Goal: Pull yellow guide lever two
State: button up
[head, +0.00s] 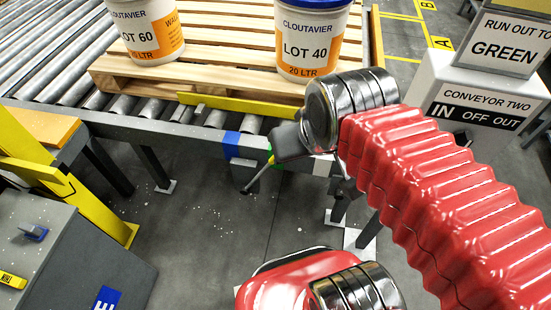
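A yellow guide bar (240,106) lies along the near edge of the roller conveyor, in front of the pallet. My gripper (272,165) is at the conveyor's near side rail (185,133), below the bar's right part. Its dark grey body is seen from behind and side, and its fingertips cannot be made out clearly. A thin rod (258,178) with a dark end slants down left from there. I cannot tell whether it is a lever or part of my gripper. A green patch shows beside it. No lever marked two can be read.
A wooden pallet (222,42) on the conveyor bears a LOT 60 pail (147,30) and a LOT 40 pail (310,40). A CONVEYOR TWO switch box (478,95) stands right. A yellow frame (50,180) and grey cabinet (50,250) stand left. Floor between is clear.

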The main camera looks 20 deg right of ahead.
aim_at(245, 191)
jog(key=z, duration=0.65)
jog(key=k, duration=0.9)
jog(key=u, duration=0.8)
jog(key=i, duration=1.55)
